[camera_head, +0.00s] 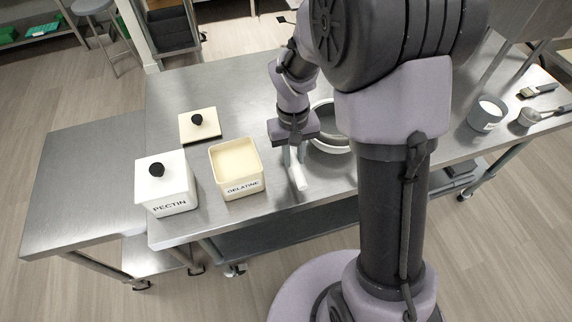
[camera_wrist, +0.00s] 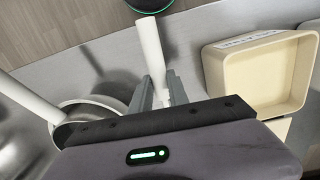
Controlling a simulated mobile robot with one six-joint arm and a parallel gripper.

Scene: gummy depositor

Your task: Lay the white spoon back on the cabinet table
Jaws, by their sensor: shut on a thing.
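My gripper (camera_head: 294,157) is over the front part of the steel table (camera_head: 280,94), between the gelatine box and a round pan. It is shut on the white spoon (camera_head: 298,176). The spoon's white handle also shows in the wrist view (camera_wrist: 151,48), sticking out between the two fingers (camera_wrist: 155,95). The spoon's other end is hidden behind the gripper body. A shadow lies apart from the handle in the wrist view, so the spoon looks held above the surface.
The open gelatine box (camera_head: 236,168) stands left of my gripper, with its lid (camera_head: 199,125) behind. A closed pectin box (camera_head: 166,184) is farther left. A round pan (camera_head: 329,140) stands right of my gripper. A grey cup (camera_head: 486,114) is far right. The lower left table (camera_head: 78,185) is bare.

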